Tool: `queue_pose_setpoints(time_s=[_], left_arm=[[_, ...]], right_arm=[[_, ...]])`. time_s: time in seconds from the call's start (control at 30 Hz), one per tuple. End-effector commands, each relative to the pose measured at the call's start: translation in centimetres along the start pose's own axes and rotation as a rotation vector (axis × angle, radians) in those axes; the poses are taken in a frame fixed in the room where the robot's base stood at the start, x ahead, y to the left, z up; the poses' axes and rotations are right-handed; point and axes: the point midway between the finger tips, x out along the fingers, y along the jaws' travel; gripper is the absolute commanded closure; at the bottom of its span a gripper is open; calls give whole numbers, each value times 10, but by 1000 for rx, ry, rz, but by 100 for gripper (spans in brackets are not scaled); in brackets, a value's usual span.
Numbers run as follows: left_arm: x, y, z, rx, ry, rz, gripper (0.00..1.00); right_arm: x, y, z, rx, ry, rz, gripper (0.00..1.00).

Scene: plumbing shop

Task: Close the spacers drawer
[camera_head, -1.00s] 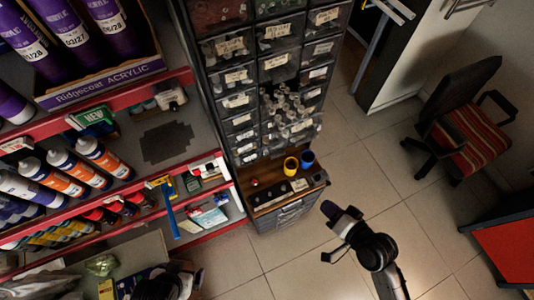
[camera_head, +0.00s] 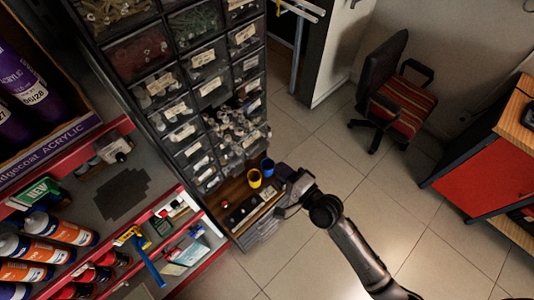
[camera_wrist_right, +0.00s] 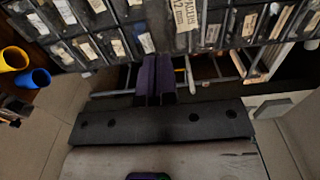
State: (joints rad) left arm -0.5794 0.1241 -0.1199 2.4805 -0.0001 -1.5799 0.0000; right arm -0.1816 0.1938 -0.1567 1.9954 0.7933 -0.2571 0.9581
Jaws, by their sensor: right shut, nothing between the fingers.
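The drawer cabinet (camera_head: 208,88) has rows of dark, clear-fronted drawers with small labels. Drawers with pale small parts (camera_head: 236,132) show in its lower right section, and at least one seems pulled out. I cannot read which label says spacers. My right gripper (camera_head: 288,180) is beside the cabinet's lower front, right of its wooden ledge. In the right wrist view its purple fingers (camera_wrist_right: 155,78) are together and empty, just below the labelled drawer fronts (camera_wrist_right: 110,30). A larger label (camera_wrist_right: 184,14) stands nearer there. I cannot tell whether the fingers touch a drawer. My left gripper is not in view.
A yellow cup (camera_head: 254,178) and a blue cup (camera_head: 267,167) stand on the wooden ledge (camera_head: 232,190). Red-edged shelves with tubes (camera_head: 60,228) are at left. A chair (camera_head: 395,100) and a red-fronted bench (camera_head: 478,162) are at right. The tiled floor (camera_head: 330,165) between is clear.

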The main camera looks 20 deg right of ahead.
Motion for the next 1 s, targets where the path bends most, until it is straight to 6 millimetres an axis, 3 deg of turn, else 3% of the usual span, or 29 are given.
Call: queue_pose_setpoints(time_s=[0.2,0.4,1.0], left_arm=[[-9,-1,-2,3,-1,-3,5],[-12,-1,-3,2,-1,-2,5],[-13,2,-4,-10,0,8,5]], right_arm=[[36,-2,0,-1,0,-1,100],[54,-1,0,-1,0,0,100],[63,0,0,-2,0,0,100]])
